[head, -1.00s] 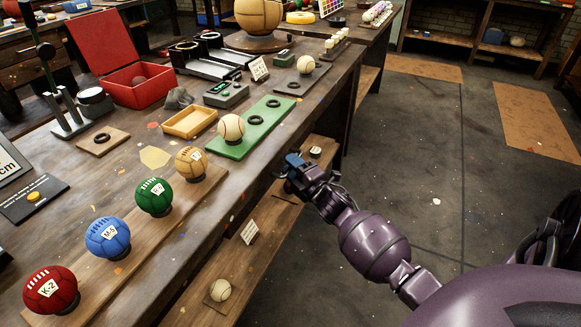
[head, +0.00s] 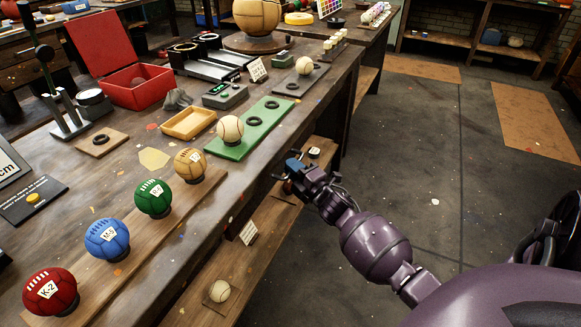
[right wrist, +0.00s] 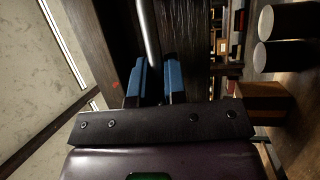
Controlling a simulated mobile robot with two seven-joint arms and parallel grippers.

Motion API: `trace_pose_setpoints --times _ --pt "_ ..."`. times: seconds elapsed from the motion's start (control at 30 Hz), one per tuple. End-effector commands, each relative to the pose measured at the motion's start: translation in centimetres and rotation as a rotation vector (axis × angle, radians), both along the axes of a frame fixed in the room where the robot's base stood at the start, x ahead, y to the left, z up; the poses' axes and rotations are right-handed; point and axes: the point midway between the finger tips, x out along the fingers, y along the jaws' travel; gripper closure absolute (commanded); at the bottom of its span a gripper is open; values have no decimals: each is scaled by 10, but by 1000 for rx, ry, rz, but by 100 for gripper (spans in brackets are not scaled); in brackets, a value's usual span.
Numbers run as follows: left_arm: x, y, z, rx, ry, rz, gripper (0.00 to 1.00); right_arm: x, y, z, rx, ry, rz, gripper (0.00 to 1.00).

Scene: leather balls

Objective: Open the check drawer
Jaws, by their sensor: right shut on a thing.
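My right gripper (head: 292,170) is at the front edge of the workbench, beside the green board. In the right wrist view its blue fingers (right wrist: 156,82) are shut on a silver bar handle (right wrist: 148,28). Dark wood (right wrist: 186,40) shows behind the handle, apparently the check drawer's front. In the head view the drawer and handle are mostly hidden by the bench top and my gripper, so I cannot tell how far the drawer stands out. My left gripper is not in view.
The bench top holds a green board (head: 266,112) with a cream ball (head: 230,128), a yellow tray (head: 188,123), and red (head: 50,290), blue, green and tan balls on stands. A lower shelf with a ball (head: 219,291) runs beneath. The floor (head: 420,150) to the right is open.

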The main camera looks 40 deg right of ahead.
Motion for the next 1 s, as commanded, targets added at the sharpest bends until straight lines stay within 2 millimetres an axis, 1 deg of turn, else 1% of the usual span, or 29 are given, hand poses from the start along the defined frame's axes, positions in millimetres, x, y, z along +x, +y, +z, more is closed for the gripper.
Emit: trace_pose_setpoints --times 0.17,0.27,0.6,0.8,1.0 --pt "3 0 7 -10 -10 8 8 -27 -11 2 -1 0 -1 100" --pt "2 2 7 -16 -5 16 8 -48 -20 3 -2 -2 -1 100" --pt "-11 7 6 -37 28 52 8 -136 -56 2 -1 0 -2 100" --pt "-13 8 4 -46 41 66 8 -186 -77 1 0 1 -2 100" --pt "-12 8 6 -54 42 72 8 -230 -95 0 0 3 -2 100"
